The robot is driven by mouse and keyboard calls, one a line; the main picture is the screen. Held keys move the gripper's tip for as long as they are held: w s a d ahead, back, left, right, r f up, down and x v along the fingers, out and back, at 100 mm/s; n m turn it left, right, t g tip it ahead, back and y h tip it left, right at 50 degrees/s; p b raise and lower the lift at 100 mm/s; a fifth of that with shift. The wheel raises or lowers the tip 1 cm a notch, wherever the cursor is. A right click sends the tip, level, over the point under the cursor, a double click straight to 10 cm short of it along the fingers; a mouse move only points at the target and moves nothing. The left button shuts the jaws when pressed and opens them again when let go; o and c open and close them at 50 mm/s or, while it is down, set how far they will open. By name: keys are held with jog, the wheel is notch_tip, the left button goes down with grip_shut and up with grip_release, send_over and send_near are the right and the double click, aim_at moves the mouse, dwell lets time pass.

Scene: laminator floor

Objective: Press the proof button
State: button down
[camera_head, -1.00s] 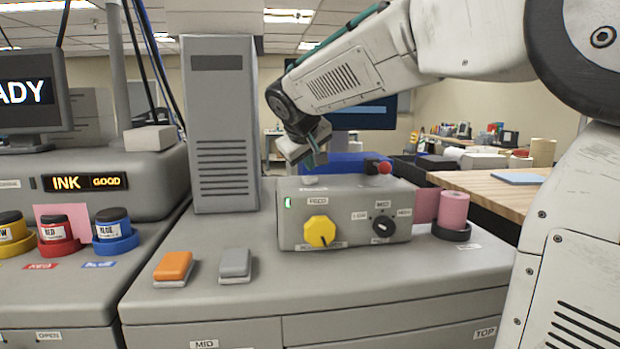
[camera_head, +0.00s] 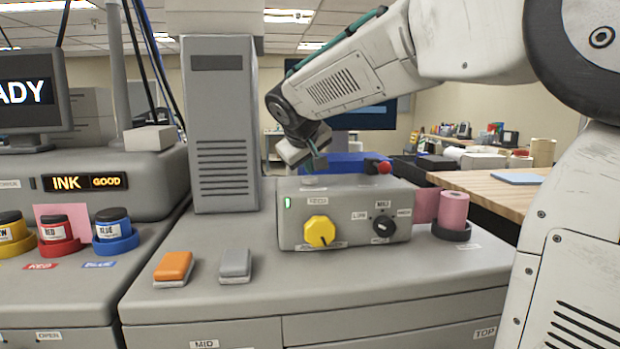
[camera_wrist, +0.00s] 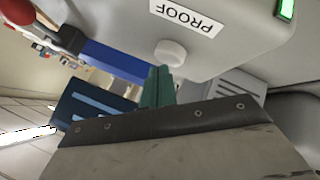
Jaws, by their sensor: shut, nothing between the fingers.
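The proof button (camera_wrist: 170,52) is a small, round, pale grey knob beside a white "PROOF" label (camera_wrist: 187,17) in the wrist view. In the head view it is a small pale disc (camera_head: 310,181) on top of the grey control box (camera_head: 290,232). My gripper (camera_head: 319,165) is above the box's top, close over the button. In the wrist view its teal fingers (camera_wrist: 155,72) are together and empty, with their tips just short of the button. I cannot tell whether they touch it.
A grey tower (camera_head: 222,130) rises to the left. Orange (camera_head: 173,266) and grey (camera_head: 235,263) blocks lie in front.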

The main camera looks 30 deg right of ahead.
aim_at(309, 178)
jog(key=shift+f, duration=0.6)
dwell(0.6)
jog(key=shift+r, duration=1.05)
jog(key=shift+r, duration=2.5)
jog(key=s+a+f+g+y, duration=0.2)
jog(key=s+a+f, duration=0.2)
jog(key=s+f, duration=0.3)
jog(key=s+a+f+g+y, duration=0.2)
jog(key=s+f, duration=0.6)
jog(key=s, duration=0.8)
jog(key=s+a+f+g+y, duration=0.1)
jog(key=s+a+f+y, duration=0.1)
jog(key=s+a+f, duration=0.3)
jog(key=s+f, duration=0.3)
jog(key=s, duration=0.3)
jog(key=shift+s+a+m+g, duration=0.3)
jog(key=shift+a+m+g, duration=0.1)
